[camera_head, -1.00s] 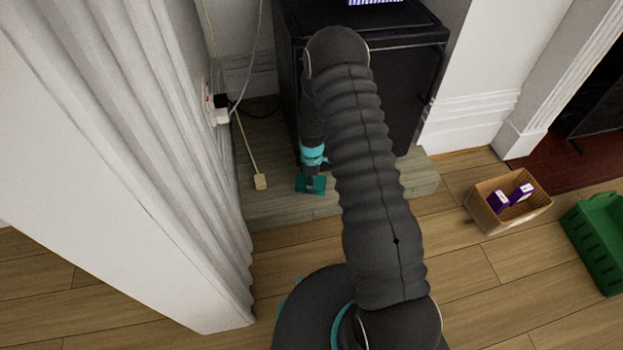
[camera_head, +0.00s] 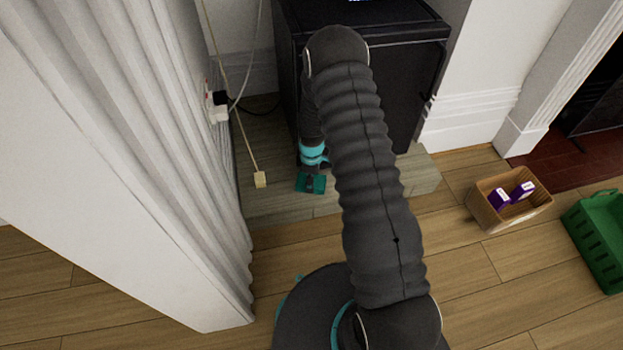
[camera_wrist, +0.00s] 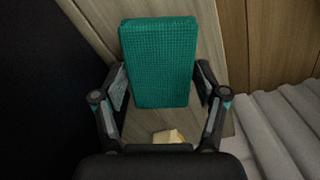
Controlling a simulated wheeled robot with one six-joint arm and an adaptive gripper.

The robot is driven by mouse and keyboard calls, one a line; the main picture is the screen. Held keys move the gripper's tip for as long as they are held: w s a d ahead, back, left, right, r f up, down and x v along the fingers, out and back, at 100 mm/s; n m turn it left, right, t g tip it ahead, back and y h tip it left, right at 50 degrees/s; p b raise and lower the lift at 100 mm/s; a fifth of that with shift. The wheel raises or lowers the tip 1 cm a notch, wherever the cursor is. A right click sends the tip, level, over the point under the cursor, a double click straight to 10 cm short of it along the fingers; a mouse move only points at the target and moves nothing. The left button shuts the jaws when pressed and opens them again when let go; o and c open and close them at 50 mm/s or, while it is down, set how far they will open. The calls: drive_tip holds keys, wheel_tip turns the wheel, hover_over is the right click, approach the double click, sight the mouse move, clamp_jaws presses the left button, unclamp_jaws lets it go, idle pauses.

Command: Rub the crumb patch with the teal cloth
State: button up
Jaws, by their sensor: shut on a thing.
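The teal cloth (camera_wrist: 158,62) is a textured, folded rectangular pad and fills the upper middle of the wrist view. My gripper (camera_wrist: 161,88) is shut on it, with one finger at each side. In the head view, the cloth (camera_head: 318,184) is low over the grey wooden slab (camera_head: 285,203), below my gripper (camera_head: 311,172). I cannot tell whether it touches the slab. No crumb patch can be made out in either view; the cloth and my arm hide part of the slab.
A white ribbed curtain or panel (camera_head: 190,170) stands left. A black cabinet (camera_head: 405,80) stands behind. A cardboard box (camera_head: 490,215) with purple packets and a green crate (camera_head: 600,245) are at right.

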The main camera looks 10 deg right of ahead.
sight(322, 178)
drive_tip(key=shift+f+b, duration=0.45)
drive_tip(key=shift+f, duration=0.15)
drive_tip(key=shift+d, duration=0.15)
drive_tip(key=shift+d+r+b, duration=0.15)
drive_tip(key=shift+d+b, duration=0.15)
drive_tip(key=shift+d, duration=1.6)
drive_tip(key=shift+f+b, duration=0.2)
drive_tip(key=shift+b, duration=0.1)
drive_tip(key=shift+a, duration=0.1)
drive_tip(key=shift+a, duration=2)
drive_tip(key=shift+r, duration=0.1)
